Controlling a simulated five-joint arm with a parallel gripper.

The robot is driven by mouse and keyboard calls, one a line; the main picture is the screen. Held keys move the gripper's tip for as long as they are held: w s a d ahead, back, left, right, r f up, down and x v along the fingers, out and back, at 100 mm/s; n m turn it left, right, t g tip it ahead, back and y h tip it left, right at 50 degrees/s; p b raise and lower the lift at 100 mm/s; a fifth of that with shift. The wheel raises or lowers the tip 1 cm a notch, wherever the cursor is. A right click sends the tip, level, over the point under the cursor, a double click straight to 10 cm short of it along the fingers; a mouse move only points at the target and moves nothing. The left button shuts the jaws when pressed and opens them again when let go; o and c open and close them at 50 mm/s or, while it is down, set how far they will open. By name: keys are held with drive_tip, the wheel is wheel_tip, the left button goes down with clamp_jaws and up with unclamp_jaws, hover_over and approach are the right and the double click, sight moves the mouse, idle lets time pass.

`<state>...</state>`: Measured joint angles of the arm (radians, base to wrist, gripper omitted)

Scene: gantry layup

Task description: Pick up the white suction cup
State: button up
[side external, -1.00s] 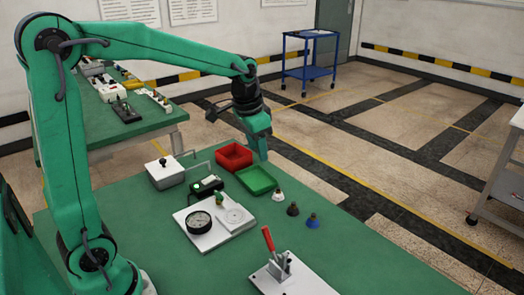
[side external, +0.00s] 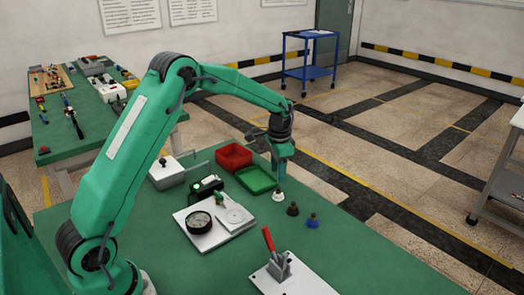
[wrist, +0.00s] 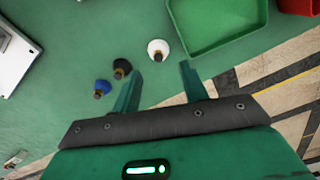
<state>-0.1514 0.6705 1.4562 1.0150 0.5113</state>
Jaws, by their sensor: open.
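The white suction cup (side external: 278,196) stands on the green table, at the near right of the green tray. In the wrist view the white suction cup (wrist: 158,47) shows just beyond the tips of my gripper (wrist: 161,74), between the lines of the two fingers. The fingers are apart with nothing between them. In the side view my gripper (side external: 279,167) points down above the table, close to the white cup and the green tray's right corner. The cup's full outline is visible in both views.
A black suction cup (side external: 292,209) and a blue one (side external: 312,221) stand in a row beside the white one. A green tray (wrist: 215,55) and a red tray (side external: 234,157) lie close by.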

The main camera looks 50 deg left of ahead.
sight(279, 188)
drive_tip(key=shift+f, duration=1.35)
drive_tip(key=shift+f, duration=0.1)
drive_tip(key=shift+d+f, duration=0.2)
drive_tip(key=shift+f, duration=2.3)
drive_tip(key=c, duration=0.7)
